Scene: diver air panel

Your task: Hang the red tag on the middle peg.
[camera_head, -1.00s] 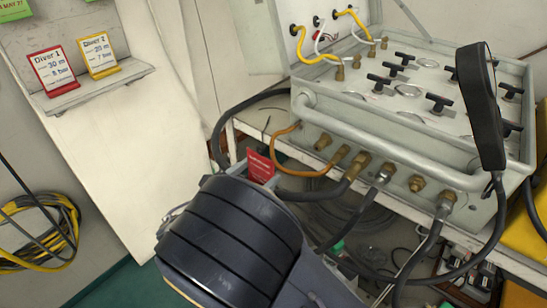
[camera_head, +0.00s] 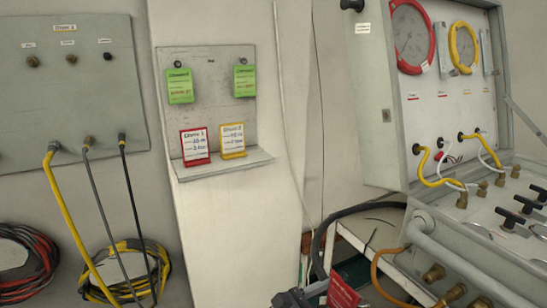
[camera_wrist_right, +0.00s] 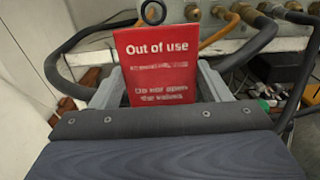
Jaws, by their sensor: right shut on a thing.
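The red tag (camera_wrist_right: 165,65) reads "Out of use" and stands upright in the right wrist view, with a dark ring (camera_wrist_right: 153,12) at its top. My right gripper (camera_wrist_right: 160,92) is shut on its lower part. In the head view the red tag (camera_head: 343,292) and part of my right gripper (camera_head: 316,290) show at the bottom edge, well below and right of the peg board (camera_head: 212,100). Green tags hang on the board's left (camera_head: 180,86) and right (camera_head: 245,81) pegs. Between them is a small dark mark (camera_head: 211,61), likely the middle peg, with no tag on it. My left gripper is out of view.
Below the pegs a shelf (camera_head: 225,168) holds a red-framed card (camera_head: 195,146) and a yellow-framed card (camera_head: 232,140). The air panel case (camera_head: 380,110), with hoses and valves, stands right. A hose panel (camera_head: 65,95) is left. The space before the board looks clear.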

